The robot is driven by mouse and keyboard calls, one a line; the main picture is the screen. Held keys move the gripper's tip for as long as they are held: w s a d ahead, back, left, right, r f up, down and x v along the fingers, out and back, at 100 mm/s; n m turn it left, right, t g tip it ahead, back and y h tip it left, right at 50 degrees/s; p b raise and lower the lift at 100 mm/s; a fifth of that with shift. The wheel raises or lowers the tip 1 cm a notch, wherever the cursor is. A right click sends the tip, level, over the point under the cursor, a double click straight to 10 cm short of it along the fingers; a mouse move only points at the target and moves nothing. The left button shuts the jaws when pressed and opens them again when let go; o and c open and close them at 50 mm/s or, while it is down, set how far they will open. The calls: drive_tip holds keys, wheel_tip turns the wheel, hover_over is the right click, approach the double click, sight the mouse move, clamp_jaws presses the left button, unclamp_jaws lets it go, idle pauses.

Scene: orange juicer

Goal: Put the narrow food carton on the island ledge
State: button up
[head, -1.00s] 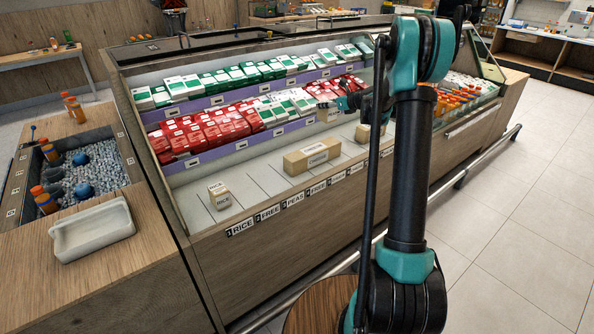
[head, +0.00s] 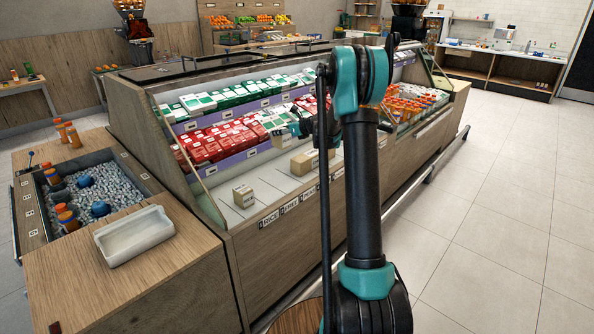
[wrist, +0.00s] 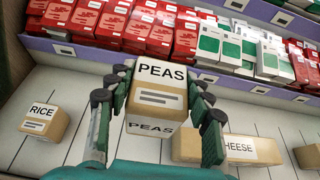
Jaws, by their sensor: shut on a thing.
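My gripper (wrist: 161,82) is shut on a tan carton with a white PEAS label (wrist: 160,84), its fingers on the carton's left and right sides in the wrist view. A second PEAS label shows on its lower face. The carton is above the display's pale slatted ledge (wrist: 82,128). I cannot tell which surface is the island ledge.
A small RICE carton (wrist: 45,122) stands left on the ledge, and a long CHEESE carton (wrist: 228,149) right. Red and green packs (head: 226,138) fill the racks behind. A white tray (head: 135,236) sits on the wooden counter at left. The floor on the right is clear.

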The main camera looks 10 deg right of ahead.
wheel_tip(320, 180, down, 19)
drive_tip(key=shift+f, duration=0.1)
idle(0.4)
drive_tip(key=shift+f, duration=0.1)
drive_tip(key=o, duration=1.2)
drive_tip(key=shift+o, duration=0.2)
